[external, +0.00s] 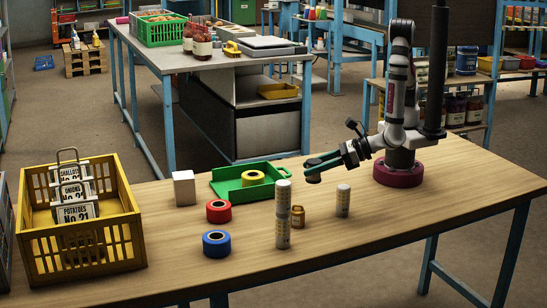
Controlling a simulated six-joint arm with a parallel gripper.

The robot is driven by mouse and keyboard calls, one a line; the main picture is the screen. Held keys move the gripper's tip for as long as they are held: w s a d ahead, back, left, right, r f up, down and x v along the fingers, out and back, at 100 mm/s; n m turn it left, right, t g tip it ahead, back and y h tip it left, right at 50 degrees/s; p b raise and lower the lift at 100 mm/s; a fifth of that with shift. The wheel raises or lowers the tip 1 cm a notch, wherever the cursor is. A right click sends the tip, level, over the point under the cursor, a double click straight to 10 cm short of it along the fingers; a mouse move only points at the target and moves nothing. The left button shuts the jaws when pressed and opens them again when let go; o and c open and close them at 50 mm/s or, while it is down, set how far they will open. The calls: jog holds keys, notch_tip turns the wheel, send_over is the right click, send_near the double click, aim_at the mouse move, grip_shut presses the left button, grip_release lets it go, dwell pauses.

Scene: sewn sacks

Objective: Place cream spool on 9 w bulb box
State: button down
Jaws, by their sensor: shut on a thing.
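My gripper (314,170) is at the end of the arm, to the right of the green tray and above the table. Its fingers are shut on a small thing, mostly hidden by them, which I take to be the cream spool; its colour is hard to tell. A pale, plain-looking box (184,189), which may be the 9 w bulb box, stands on the table left of the green tray, well away from my gripper. No lettering on it can be read.
A green tray (222,186) holds a yellow spool (253,178). A red spool (218,214) and blue spool (216,248) are in front. A yellow crate (122,262) is left.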

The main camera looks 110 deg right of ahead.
jog(key=shift+d+r, duration=0.15)
jog(key=shift+d, duration=0.1)
jog(key=shift+w, duration=0.15)
jog(key=w+d, duration=0.4)
jog(key=w, duration=1.2)
jog(key=w+d+r, duration=0.3)
jog(key=w+d, duration=0.4)
jog(key=d, duration=0.2)
jog(key=w+d+r, duration=0.3)
jog(key=w+d, duration=0.4)
jog(key=d, duration=0.2)
jog(key=y, duration=0.1)
send_over(183, 175)
jog(key=shift+n, duration=0.4)
notch_tip(183, 175, down, 8)
jog(key=shift+d+r, duration=0.1)
jog(key=shift+f, duration=0.2)
jog(key=shift+f, duration=0.15)
